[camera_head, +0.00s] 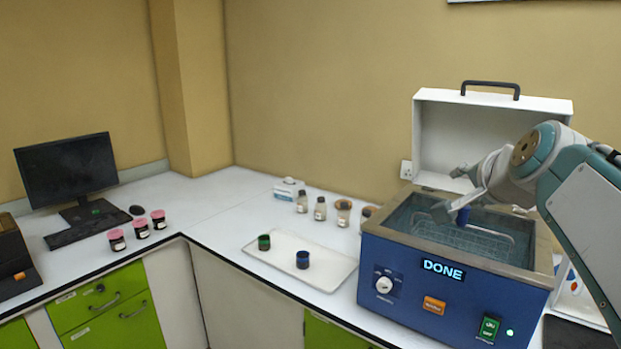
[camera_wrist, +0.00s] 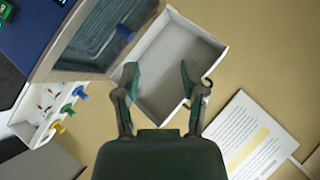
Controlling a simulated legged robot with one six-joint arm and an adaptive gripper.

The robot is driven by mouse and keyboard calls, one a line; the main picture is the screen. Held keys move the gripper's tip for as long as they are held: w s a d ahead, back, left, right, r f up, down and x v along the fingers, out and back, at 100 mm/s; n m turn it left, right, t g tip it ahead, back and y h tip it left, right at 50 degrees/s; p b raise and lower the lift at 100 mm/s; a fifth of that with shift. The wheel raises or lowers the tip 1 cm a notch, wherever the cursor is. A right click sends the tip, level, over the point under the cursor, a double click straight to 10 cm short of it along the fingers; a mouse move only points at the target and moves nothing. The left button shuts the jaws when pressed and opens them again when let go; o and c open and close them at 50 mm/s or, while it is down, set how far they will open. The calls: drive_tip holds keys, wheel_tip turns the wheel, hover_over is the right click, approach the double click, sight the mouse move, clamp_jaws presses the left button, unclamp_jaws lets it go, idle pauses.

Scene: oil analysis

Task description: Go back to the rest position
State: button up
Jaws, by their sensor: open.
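My gripper (camera_head: 452,191) is above the blue ultrasonic bath (camera_head: 400,292) at the right of the head view, its fingers spread and nothing between them. In the wrist view my gripper (camera_wrist: 159,72) is open too, in front of the white raised lid (camera_wrist: 172,65). The bath's display reads DONE and its lid stands open behind it. A wire basket (camera_head: 470,240) sits in the bath. A small blue item (camera_head: 463,216) shows just below my gripper; it also shows over the bath in the wrist view (camera_wrist: 125,32). What it stands on is unclear.
A white tray (camera_head: 325,275) holds a green-topped jar (camera_head: 264,242) and a blue-topped jar (camera_head: 302,260). Several bottles (camera_head: 320,208) stand behind it. Pink-lidded jars (camera_head: 141,228) stand near the monitor (camera_head: 68,168). A rack with coloured knobs (camera_wrist: 52,117) is beside the bath.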

drive_tip(key=s+a+f+n+g, duration=0.3)
drive_tip(key=s+f+n, duration=0.3)
drive_tip(key=s+f, duration=0.5)
drive_tip(key=s+a+f+n+g, duration=0.3)
drive_tip(key=s+a+f+n, duration=0.3)
drive_tip(key=s+f, duration=0.4)
wheel_tip(320, 180, down, 3)
drive_tip(key=shift+s+f+g, duration=0.15)
drive_tip(key=shift+s+g, duration=0.2)
drive_tip(key=shift+g, duration=0.05)
drive_tip(key=shift+w, duration=0.1)
